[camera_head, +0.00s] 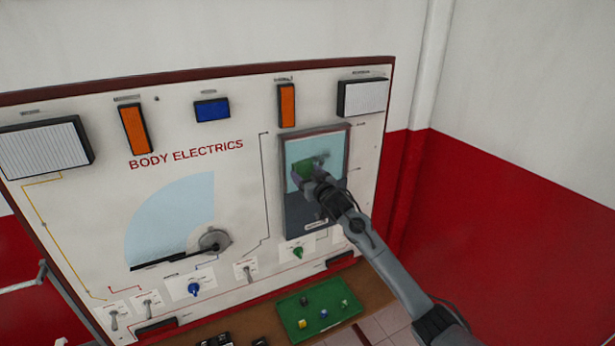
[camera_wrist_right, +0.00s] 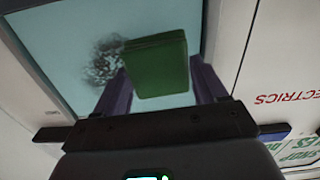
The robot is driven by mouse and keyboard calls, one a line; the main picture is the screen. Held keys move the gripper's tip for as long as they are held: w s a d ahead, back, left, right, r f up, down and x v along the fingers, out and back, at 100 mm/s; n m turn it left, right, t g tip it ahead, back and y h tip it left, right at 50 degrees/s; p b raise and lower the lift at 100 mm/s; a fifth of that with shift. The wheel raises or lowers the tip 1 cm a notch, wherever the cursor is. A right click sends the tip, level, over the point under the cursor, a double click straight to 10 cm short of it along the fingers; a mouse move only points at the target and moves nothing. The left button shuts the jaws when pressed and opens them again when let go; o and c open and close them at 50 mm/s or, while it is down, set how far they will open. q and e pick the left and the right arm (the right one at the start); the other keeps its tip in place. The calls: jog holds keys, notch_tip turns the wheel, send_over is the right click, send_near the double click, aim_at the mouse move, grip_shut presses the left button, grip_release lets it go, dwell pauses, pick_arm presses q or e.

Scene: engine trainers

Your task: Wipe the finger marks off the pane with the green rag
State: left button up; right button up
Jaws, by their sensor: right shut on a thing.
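The pane (camera_head: 333,145) is a light blue sheet in a grey frame at the right of the upright board. My right gripper (camera_head: 309,176) is at the pane, shut on the green rag (camera_head: 303,168). In the right wrist view the rag (camera_wrist_right: 157,66) is a folded green block between the two fingers, in front of the pane (camera_wrist_right: 60,45). I cannot tell whether it touches the glass. Dark finger marks (camera_wrist_right: 103,62) show on the pane beside the rag, partly hidden by it. My left gripper is not in view.
The board (camera_head: 90,210) carries lamps, a wiper dial (camera_head: 214,241), toggle switches and knobs, including a green knob (camera_head: 298,252) below the pane. A green tray (camera_head: 325,322) with several small parts lies on the ledge below. A red and white wall (camera_head: 500,195) stands at the right.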

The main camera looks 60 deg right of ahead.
jog(key=shift+w+d, duration=0.2)
jog(key=shift+w, duration=0.05)
jog(key=shift+d, duration=0.15)
jog(key=shift+s+d+p, duration=0.25)
jog(key=shift+s+d, duration=0.75)
jog(key=shift+d, duration=0.65)
jog(key=shift+s+d+p, duration=0.25)
jog(key=shift+s+d, duration=0.7)
jog(key=shift+d, duration=0.65)
jog(key=shift+s+d+p, duration=0.25)
jog(key=shift+s+d, duration=0.75)
jog(key=shift+d, duration=0.85)
jog(key=shift+f, duration=0.1)
jog(key=shift+a, duration=0.1)
